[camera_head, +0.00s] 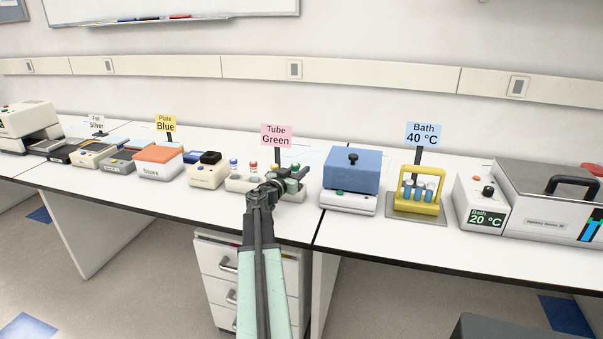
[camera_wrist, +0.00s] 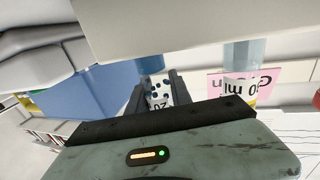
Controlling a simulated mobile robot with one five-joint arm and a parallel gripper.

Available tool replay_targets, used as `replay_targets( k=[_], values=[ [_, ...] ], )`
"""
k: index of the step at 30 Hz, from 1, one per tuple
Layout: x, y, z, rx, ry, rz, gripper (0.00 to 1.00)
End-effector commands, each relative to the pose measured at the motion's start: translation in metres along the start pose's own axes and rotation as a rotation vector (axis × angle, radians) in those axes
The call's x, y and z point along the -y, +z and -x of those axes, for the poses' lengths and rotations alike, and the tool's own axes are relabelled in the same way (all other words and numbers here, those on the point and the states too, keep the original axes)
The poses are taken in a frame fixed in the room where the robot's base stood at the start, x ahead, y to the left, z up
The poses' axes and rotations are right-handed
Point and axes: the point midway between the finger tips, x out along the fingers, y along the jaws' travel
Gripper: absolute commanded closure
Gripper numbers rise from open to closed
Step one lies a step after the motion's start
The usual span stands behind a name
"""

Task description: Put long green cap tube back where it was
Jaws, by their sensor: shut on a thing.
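The white block at the top (camera_wrist: 190,25) seems to be the rack.
Red- and blue-capped tubes (camera_head: 253,168) stand in the rack's left part. A blue-lidded bath (camera_head: 351,170) stands close on the right, then a yellow rack with blue tubes (camera_head: 418,202) and the 20 °C bath (camera_head: 484,218). A small white device (camera_head: 206,176) stands left.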

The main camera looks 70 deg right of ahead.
Motion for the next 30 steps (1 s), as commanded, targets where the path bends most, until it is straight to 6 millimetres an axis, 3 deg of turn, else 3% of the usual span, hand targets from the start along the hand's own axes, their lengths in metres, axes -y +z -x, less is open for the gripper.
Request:
replay_targets(
  k=[13,14,16,25,30],
  values=[
    [-0.004,0.012,-0.002,0.001,0.005,0.001,1.00],
    [-0.004,0.012,-0.002,0.001,0.006,0.001,0.72],
    [-0.004,0.013,-0.002,0.002,0.006,0.002,0.53],
    [-0.006,0.013,-0.002,0.003,0.009,0.002,0.53],
    [-0.006,-0.006,-0.002,0.002,0.009,0.002,0.53]
  ],
)
